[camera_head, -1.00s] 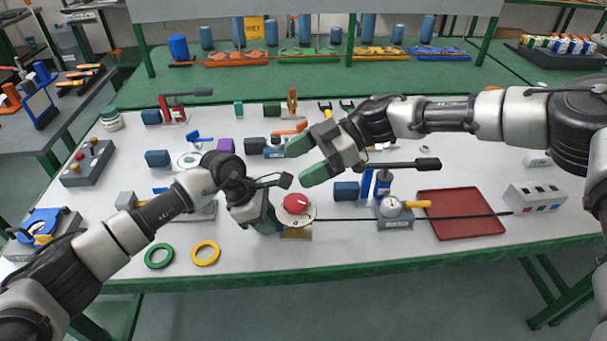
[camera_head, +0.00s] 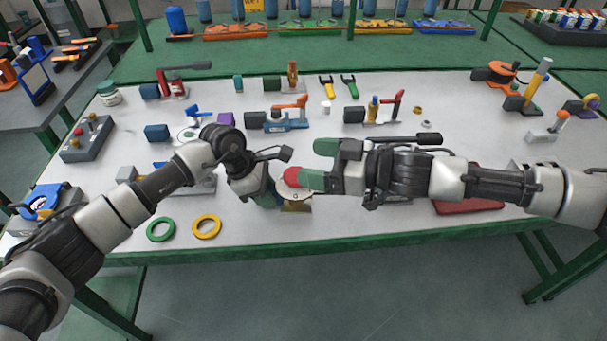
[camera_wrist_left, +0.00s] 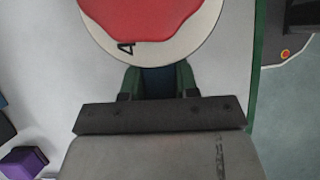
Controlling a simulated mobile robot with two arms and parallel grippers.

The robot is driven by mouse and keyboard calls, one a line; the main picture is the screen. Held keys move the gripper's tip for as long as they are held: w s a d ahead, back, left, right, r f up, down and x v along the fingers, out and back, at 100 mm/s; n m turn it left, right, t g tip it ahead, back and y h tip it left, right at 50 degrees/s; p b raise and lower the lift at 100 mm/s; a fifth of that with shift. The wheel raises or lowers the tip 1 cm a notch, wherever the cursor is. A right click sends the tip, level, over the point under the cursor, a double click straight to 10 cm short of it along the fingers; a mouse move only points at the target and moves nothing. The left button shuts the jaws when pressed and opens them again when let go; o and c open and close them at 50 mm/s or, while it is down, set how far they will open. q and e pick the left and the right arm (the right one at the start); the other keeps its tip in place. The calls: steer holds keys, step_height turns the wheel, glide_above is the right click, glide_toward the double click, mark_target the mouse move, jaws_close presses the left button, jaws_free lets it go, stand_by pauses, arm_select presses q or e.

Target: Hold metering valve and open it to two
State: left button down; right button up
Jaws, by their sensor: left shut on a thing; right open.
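The metering valve has a red knob (camera_head: 290,177) on a pale round dial and stands near the front middle of the table. The left wrist view shows the red knob (camera_wrist_left: 155,15) and a numeral 4 on the dial rim (camera_wrist_left: 185,50). My left gripper (camera_head: 270,194) is shut on the valve from its left; the left wrist view shows its green-padded fingers (camera_wrist_left: 158,82) below the dial. My right gripper (camera_head: 312,163) is open, with one green finger beside or over the knob's right side and the other farther back. The right arm hides part of the valve; contact with the knob cannot be told.
A green ring (camera_head: 161,229) and a yellow ring (camera_head: 207,227) lie front left. Behind my grippers stand a blue-and-orange clamp-like device (camera_head: 287,122) and other fittings. My right arm covers much of a red tray (camera_head: 470,206).

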steer(key=s+d+f+m+t+h, duration=0.2)
steer(key=s+d+m+h, duration=0.15)
steer(key=s+d, duration=0.2)
steer(key=shift+n+h, duration=0.25)
steer(key=shift+h, duration=0.2)
steer(key=x, duration=1.2)
steer(key=shift+w+d, duration=0.3)
steer(key=shift+w, duration=0.1)
steer(key=c, duration=0.9)
